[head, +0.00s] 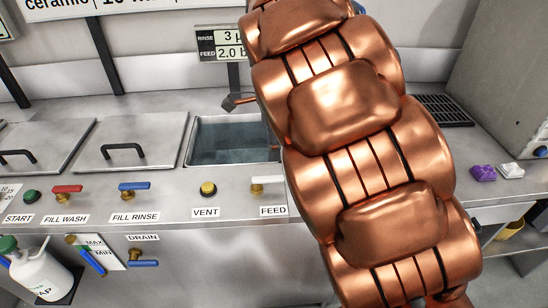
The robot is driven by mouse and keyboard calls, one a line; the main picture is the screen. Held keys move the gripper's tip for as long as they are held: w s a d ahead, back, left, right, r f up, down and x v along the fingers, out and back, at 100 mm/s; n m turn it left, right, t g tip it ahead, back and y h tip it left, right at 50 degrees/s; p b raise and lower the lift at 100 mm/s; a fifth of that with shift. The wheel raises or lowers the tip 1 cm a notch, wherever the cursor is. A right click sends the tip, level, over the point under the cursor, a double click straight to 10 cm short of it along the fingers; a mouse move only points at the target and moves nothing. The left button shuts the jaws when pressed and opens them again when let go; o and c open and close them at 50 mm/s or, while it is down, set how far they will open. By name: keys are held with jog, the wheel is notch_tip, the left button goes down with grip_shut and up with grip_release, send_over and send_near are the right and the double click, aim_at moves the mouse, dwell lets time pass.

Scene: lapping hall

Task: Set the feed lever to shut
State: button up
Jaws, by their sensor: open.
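The feed lever (267,180) has a white handle on a brass valve, on the front panel above the FEED label (273,211). Its handle lies sideways, pointing right, and its right end meets the edge of my arm in the picture. My copper arm fills the middle right and covers whatever is beyond that end. A dark tip on a copper link, which looks like a finger of my gripper (237,101), juts out left of the arm above the tank's back edge, apart from the lever. The rest of my gripper is hidden behind the arm.
An open water tank (188,150) lies behind the panel. Left of the feed lever are a yellow vent knob (208,189), a blue fill rinse lever (134,188) and a red fill wash lever (67,191). A display (220,43) reads feed 2.0. A soap bottle (39,274) stands lower left.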

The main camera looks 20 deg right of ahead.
jog(key=shift+r, duration=1.1)
jog(key=s+d+r+n+g+p, duration=0.1)
jog(key=s+n+p, duration=0.9)
jog(key=s+n, duration=1)
jog(key=s, duration=0.9)
jog(key=shift+s+r+n+g, duration=0.25)
jog(key=shift+s+n+g, duration=0.05)
jog(key=shift+n+g, duration=0.1)
